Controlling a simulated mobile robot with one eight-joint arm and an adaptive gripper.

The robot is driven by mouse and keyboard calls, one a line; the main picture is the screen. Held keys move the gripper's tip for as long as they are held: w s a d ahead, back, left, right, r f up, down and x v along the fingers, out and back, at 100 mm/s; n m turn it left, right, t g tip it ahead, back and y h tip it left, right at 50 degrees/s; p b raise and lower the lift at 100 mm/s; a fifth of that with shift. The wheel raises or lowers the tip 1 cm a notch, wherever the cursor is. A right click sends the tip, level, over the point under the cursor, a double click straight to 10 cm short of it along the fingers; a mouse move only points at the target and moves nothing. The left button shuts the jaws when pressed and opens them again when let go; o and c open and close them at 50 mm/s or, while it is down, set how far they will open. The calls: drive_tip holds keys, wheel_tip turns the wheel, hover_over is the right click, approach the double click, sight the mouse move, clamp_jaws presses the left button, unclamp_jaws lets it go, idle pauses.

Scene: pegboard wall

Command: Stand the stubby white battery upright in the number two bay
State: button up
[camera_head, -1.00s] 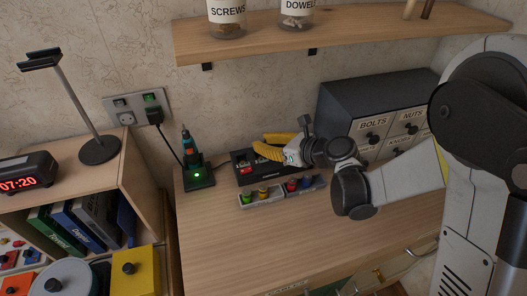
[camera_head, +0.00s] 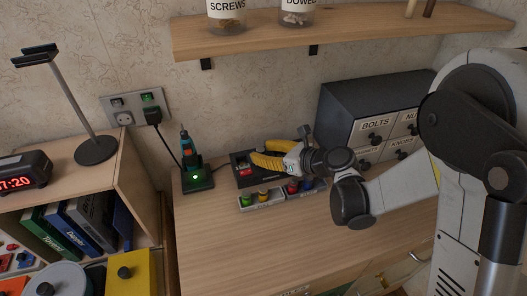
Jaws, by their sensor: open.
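My gripper (camera_head: 254,160), with yellow fingers, is open in the head view. It is over the right part of a black box with red marks (camera_head: 244,172), which looks like the battery charger, and hides much of it. Bay numbers are too small to read. I cannot make out the stubby white battery. Nothing is visibly held between the fingers.
A green-lit tool dock (camera_head: 197,178) stands left of the box, with a screwdriver-like tool in it. A dark drawer cabinet (camera_head: 340,100) is to the right, behind my arm. A shelf (camera_head: 350,38) with jars hangs above. The front of the wooden worktop (camera_head: 260,248) is clear.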

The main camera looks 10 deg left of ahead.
drive_tip(key=shift+r, duration=0.3)
drive_tip(key=p+v, duration=0.3)
drive_tip(key=v, duration=0.9)
drive_tip(key=shift+p, duration=0.4)
